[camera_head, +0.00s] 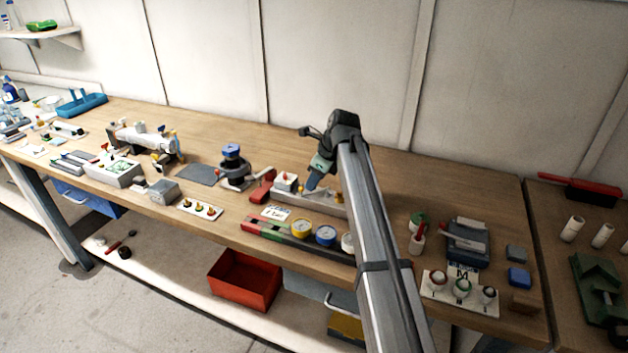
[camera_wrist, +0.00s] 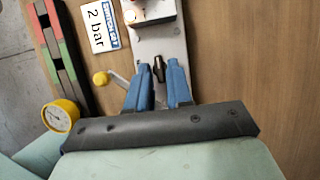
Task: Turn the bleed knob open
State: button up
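A small dark knob (camera_wrist: 158,68) with a brownish part stands on a pale grey plate (camera_wrist: 168,48) in the wrist view; it appears to be the bleed knob. My gripper (camera_wrist: 158,66) is open, its two blue fingers apart on either side of the knob. A gap shows beside the knob, and I cannot tell whether either finger touches it. A lever with a yellow ball end (camera_wrist: 101,78) lies left of the fingers. In the head view my gripper (camera_head: 314,186) points down over the plate (camera_head: 325,205), and the knob is hidden there.
A white "2 bar" card (camera_wrist: 98,27) and a red-green strip (camera_wrist: 62,45) lie left of the plate. A yellow-rimmed gauge (camera_wrist: 61,116) is nearby. A white block (camera_head: 285,182) stands at the plate's left end. Bench behind my arm is clear.

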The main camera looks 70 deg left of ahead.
grip_shut()
jog(key=shift+n, duration=0.3)
dwell(0.3)
jog(key=n, duration=0.1)
jog(key=n+h, duration=0.1)
jog(key=n, duration=0.1)
jog(key=n+g+h, duration=0.1)
jog(key=n, duration=0.1)
jog(key=shift+w+a, duration=0.15)
jog(key=shift+a, duration=0.2)
jog(key=n+h, duration=0.1)
jog(key=n, duration=0.4)
jog(key=shift+a+h, duration=0.2)
jog(key=shift+h, duration=0.2)
jog(key=shift+a+n+h, duration=0.1)
jog(key=shift+n+h, duration=0.7)
jog(key=shift+n, duration=1.3)
